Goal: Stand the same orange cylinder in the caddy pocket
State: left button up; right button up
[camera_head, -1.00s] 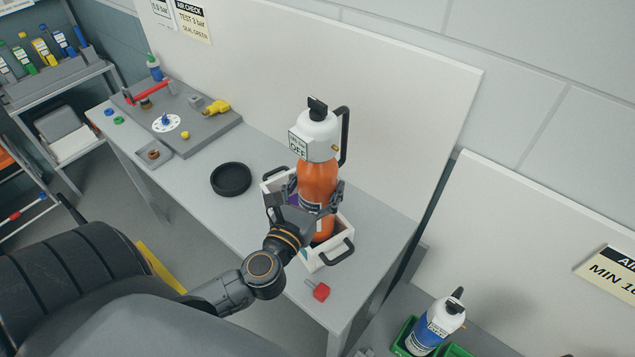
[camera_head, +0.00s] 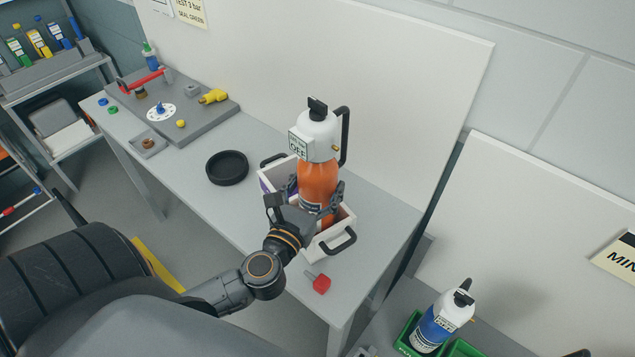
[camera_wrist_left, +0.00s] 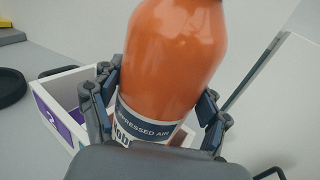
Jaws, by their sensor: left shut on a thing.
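The orange cylinder (camera_head: 318,181) has a white cap with a black knob and an OFF label, and it is upright. My left gripper (camera_head: 316,203) is shut around its lower body; in the left wrist view the fingers flank the orange cylinder (camera_wrist_left: 172,62) at its dark label band. The white caddy (camera_head: 334,238) with black handles stands on the bench around and beneath the cylinder. The cylinder's foot is hidden by the gripper and caddy wall, so I cannot tell whether it touches the pocket floor. My right gripper is not in view.
A black round dish (camera_head: 227,168) lies left of the caddy. A red-headed piece (camera_head: 321,284) lies near the bench's front edge. A grey board (camera_head: 196,125) with fittings is at the far left. A blue cylinder (camera_head: 435,325) stands in a green holder at lower right.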

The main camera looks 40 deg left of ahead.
pick_arm(q)
jog(key=shift+f+b, duration=0.2)
jog(key=shift+b, duration=0.25)
dwell(0.5)
jog(key=o, duration=1.8)
jog(key=shift+o, duration=0.3)
jog(key=shift+s, duration=0.1)
jog(key=shift+f, duration=0.1)
jog(key=shift+f, duration=0.4)
jog(key=s+d, duration=0.2)
jog(key=s, duration=0.9)
jog(key=shift+s+d+r, duration=0.15)
jog(key=shift+s+r, duration=0.15)
jog(key=shift+s, duration=0.1)
